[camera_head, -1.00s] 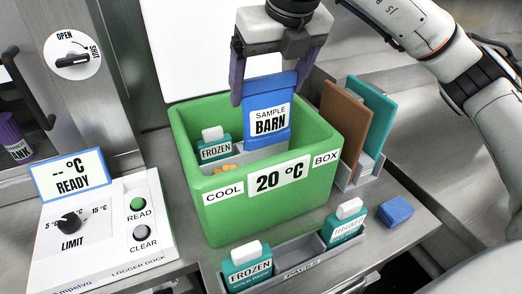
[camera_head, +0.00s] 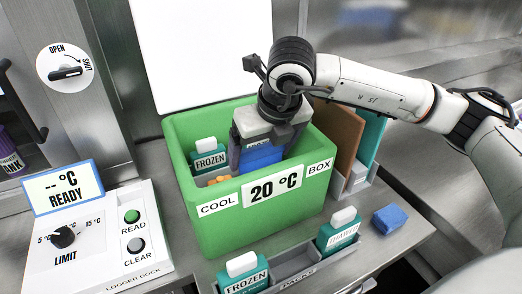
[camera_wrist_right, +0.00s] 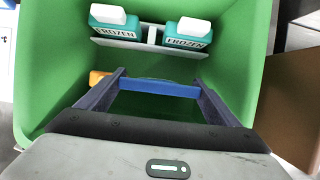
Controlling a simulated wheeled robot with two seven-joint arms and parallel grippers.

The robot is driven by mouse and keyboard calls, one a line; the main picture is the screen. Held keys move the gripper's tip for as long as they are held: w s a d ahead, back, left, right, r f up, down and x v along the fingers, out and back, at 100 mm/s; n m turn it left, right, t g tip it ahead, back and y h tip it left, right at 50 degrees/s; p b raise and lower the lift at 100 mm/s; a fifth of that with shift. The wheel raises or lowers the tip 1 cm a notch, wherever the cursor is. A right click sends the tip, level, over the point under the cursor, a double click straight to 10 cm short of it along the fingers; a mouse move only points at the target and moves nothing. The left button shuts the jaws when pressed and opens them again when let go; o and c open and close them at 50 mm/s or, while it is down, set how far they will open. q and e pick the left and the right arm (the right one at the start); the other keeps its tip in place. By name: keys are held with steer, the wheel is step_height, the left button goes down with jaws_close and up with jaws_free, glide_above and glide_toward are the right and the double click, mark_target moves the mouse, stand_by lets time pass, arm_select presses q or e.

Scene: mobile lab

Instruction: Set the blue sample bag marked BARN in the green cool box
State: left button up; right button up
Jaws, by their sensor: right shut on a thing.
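The blue sample bag (camera_head: 263,158) is inside the green cool box (camera_head: 215,243), low between the walls. Only its upper part shows in the head view; its BARN label is hidden behind the front wall. My right gripper (camera_head: 260,149) reaches down into the box and is shut on the bag's top. In the right wrist view the bag's blue top edge (camera_wrist_right: 160,88) spans between the two fingers. I cannot tell whether the bag touches the box floor. My left gripper is not in view.
Two FROZEN packs (camera_wrist_right: 115,22) (camera_wrist_right: 188,34) stand in a divided strip along one box wall. A small orange item (camera_head: 219,180) lies in the box. A pack rack (camera_head: 295,268) stands in front, a blue block (camera_head: 387,219) and brown panel (camera_head: 337,139) at right, the logger dock (camera_head: 95,235) at left.

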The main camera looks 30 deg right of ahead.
steer(key=o, duration=1.3)
steer(key=shift+f, duration=0.1)
steer(key=v, duration=1.2)
